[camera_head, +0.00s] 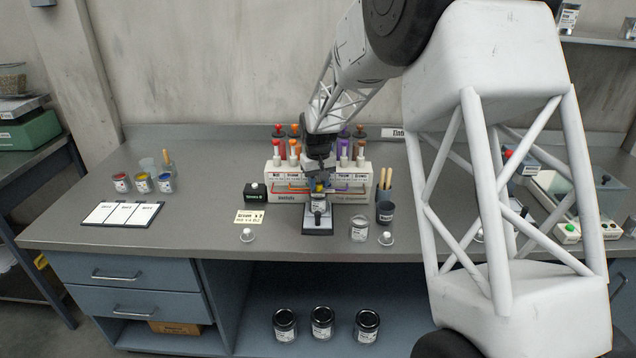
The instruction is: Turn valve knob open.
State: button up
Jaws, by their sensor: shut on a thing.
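A white paint dispenser (285,181) stands at the back middle of the bench, with a row of coloured bottles on top and coloured lines across its front. My gripper (319,184) reaches down in front of its middle. It appears shut on a small valve knob there, which the fingers mostly hide. A bit of yellow shows at the fingertips. How far the knob is turned cannot be made out. Below the gripper, a small stand (317,228) with a container on it sits at the dispenser's foot.
A black box (255,193) and a note card (249,216) lie left of the dispenser. A dark cup with wooden sticks (385,211) and a clear jar (359,228) stand right. Paint jars (143,182) and a white chart (121,214) are far left.

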jog(key=n, duration=0.8)
jog(key=shift+n, duration=0.3)
jog(key=n, duration=0.3)
jog(key=shift+n, duration=0.3)
jog(key=n, duration=0.4)
jog(key=o, duration=0.9)
jog(key=shift+o, duration=0.2)
